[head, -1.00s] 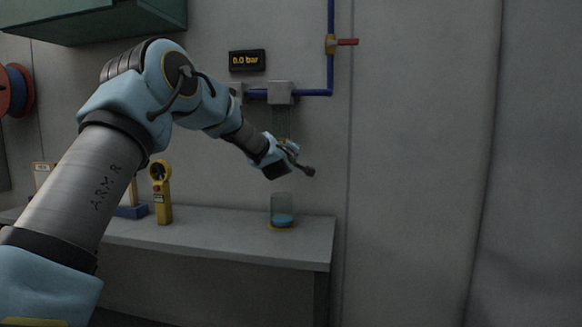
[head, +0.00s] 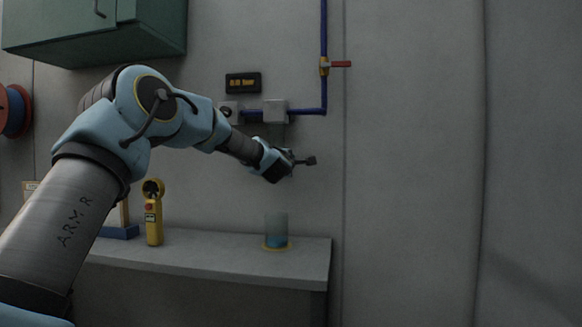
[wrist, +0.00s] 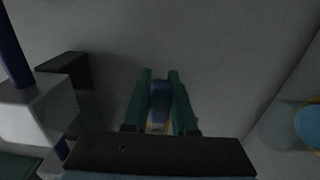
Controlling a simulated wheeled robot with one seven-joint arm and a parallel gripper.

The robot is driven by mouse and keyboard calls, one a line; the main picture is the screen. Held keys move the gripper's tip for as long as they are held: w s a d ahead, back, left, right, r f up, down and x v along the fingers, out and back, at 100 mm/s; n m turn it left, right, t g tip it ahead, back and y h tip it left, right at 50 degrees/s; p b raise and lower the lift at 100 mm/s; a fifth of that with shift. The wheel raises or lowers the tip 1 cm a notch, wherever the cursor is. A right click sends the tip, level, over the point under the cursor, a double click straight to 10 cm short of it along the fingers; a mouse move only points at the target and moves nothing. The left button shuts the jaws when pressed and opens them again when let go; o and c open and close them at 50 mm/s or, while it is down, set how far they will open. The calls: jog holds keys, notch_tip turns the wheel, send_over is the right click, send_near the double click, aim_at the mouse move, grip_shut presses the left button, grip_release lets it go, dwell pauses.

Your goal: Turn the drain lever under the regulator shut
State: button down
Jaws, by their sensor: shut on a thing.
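The regulator shows in the head view as a pale box (head: 275,111) on a blue wall pipe, and at the left of the wrist view (wrist: 35,110). My gripper (head: 293,162) is just below it. In the wrist view my green fingers (wrist: 160,80) are shut on a narrow blue piece, which I take to be the drain lever (wrist: 159,100). Its pivot is hidden behind the fingers and the dark bracket. A dark stub with a square end sticks out right of my gripper in the head view; I cannot tell what it is.
A glass with blue liquid (head: 276,235) stands on the grey bench (head: 210,258) below my gripper. A yellow meter (head: 153,212) stands left of it. A red-handled valve (head: 338,64) is higher on the pipe. A green cabinet (head: 95,30) hangs upper left. The right wall is clear.

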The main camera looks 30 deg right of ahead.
dwell(0.3)
jog(key=c, duration=0.7)
grip_release()
jog(key=b+v, duration=0.2)
jog(key=v, duration=0.9)
jog(key=shift+w+b, duration=0.1)
jog(key=shift+b, duration=0.2)
